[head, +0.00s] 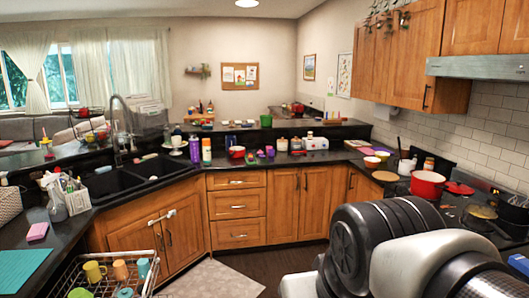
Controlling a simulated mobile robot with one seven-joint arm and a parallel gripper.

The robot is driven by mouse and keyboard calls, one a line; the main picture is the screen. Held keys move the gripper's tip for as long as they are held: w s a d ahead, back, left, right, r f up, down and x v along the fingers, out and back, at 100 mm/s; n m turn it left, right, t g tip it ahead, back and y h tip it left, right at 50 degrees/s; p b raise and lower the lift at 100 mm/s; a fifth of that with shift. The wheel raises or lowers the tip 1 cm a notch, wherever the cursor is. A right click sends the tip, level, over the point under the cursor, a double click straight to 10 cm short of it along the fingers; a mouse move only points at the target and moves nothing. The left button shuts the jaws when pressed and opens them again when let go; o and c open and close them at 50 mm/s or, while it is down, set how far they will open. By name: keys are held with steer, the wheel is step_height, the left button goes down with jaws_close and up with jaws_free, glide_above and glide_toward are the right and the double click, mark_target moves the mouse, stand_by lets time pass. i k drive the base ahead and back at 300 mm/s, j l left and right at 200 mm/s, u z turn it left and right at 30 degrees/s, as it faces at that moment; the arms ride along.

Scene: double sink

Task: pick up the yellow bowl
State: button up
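A small pale-yellow bowl (382,155) stands on the dark counter at the right, near the corner below the wall cabinets. A similar small bowl (372,162) with a reddish outside is right beside it, in front and to the left. Both are small in the picture, so which one is the yellow bowl is hard to tell. My arm fills the lower right of the head view, well in front of that counter. My gripper's fingers do not show.
A red pot (427,185) and a round wooden board (385,177) are near the bowls. A double sink (112,185) is at the left. An open dishwasher rack (72,276) with cups is at the lower left. The floor (266,262) in the middle is clear.

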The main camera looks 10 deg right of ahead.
mark_target(382, 157)
steer(key=i+l+z, duration=0.1)
steer(key=i+z, duration=0.4)
steer(key=i, duration=2.2)
steer(key=i+z, duration=0.25)
steer(key=i, duration=0.2)
steer(key=i+j+z, duration=0.25)
steer(key=i, duration=0.2)
steer(key=i+j+z, duration=0.25)
steer(key=i, duration=0.2)
steer(key=i+j+z, duration=1.15)
steer(key=k+j, duration=0.05)
steer(key=k, duration=0.05)
